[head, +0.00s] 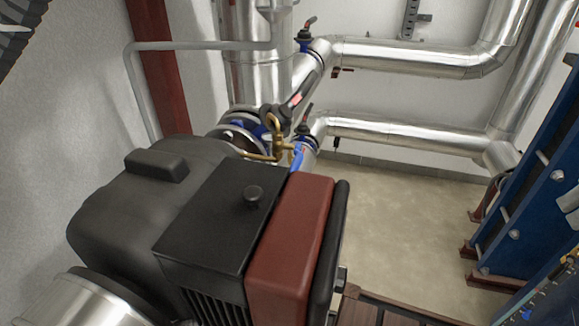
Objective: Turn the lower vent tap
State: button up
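My gripper is not in view. Two silver-clad pipes run to the right at the back. A small dark tap-like fitting (336,143) hangs under the lower pipe (400,134), and a similar one with a reddish part (343,71) sits under the upper pipe (410,57). Which of these is the lower vent tap I cannot tell for certain. The small parts are too small to show how their handles are turned.
A large dark machine with a red end panel (290,235) fills the foreground and hides what lies behind it. A blue plate exchanger (535,190) stands at the right. Free floor (405,215) lies between them. A brownish slatted platform (390,315) shows at the bottom.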

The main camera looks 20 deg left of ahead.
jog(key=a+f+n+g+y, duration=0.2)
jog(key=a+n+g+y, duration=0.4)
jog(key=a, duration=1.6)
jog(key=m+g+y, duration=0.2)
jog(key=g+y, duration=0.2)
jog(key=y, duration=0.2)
send_near(296, 161)
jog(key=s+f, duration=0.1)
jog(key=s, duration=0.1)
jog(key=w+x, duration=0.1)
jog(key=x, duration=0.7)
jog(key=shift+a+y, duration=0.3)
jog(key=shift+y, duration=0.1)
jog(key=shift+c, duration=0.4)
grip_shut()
